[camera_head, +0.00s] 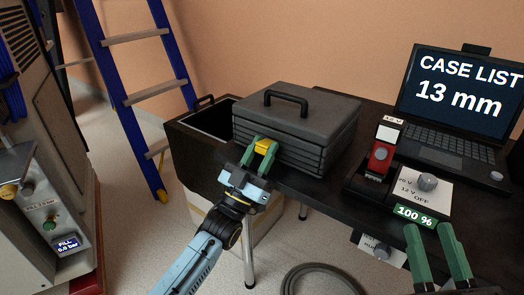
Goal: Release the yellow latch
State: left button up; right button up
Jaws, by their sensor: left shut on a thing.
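The dark grey case (318,112) with a black top handle (286,99) sits on the black table, its lid down. The yellow latch (263,144) is on the case's front left side. My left gripper (258,152) has its green fingertips on both sides of the latch and is shut on it. The fingers hide part of the latch. My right gripper (430,228) is at the lower right, in front of the control box, with its green fingers apart and nothing visible between them.
A laptop (462,100) reading "CASE LIST 13 mm" stands at the back right. A red device (380,158) and a control box (428,188) with a knob are right of the case. An open black bin (190,150) is left. A blue ladder (122,100) stands behind.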

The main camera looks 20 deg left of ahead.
pick_arm(q)
jog(key=o, duration=1)
jog(key=shift+s+f, duration=0.15)
jog(key=shift+f, duration=0.05)
jog(key=shift+p+v, duration=1.15)
jog(key=shift+v, duration=5.35)
pick_arm(e)
notch_tip(320, 180, down, 9)
jog(key=d+g+h, duration=0.1)
jog(key=g+h, duration=0.1)
jog(key=g, duration=0.4)
jog(key=shift+w+d+f, duration=0.15)
jog(key=shift+w+d, duration=0.1)
jog(key=shift+w, duration=0.05)
